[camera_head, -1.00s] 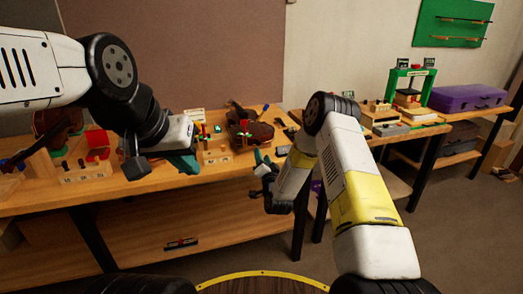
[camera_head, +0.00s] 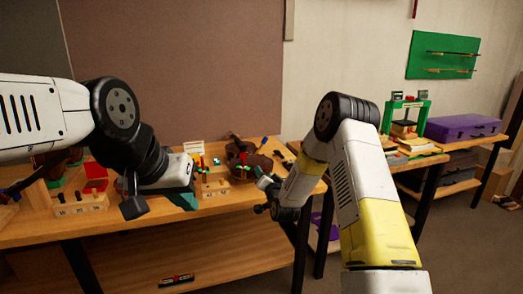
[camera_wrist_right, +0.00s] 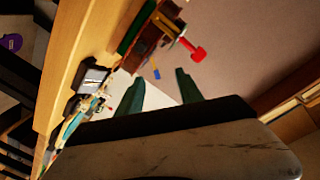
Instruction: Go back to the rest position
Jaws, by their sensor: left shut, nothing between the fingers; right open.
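My left gripper (camera_head: 183,199) is shut and empty, with its teal fingers over the front edge of the workbench (camera_head: 150,228) in the head view. My right gripper (camera_head: 263,181) is open in front of the bench's right part, partly hidden by its own wrist. In the right wrist view its two teal fingers (camera_wrist_right: 158,92) stand apart with nothing between them. I cannot tell how far either gripper is from the bench top.
A brown violin body (camera_head: 250,160) lies on the bench near a wooden block (camera_head: 212,187). Another block (camera_head: 80,204) stands by a red bin (camera_head: 95,171) at left. A purple case (camera_head: 462,127) lies on the right bench.

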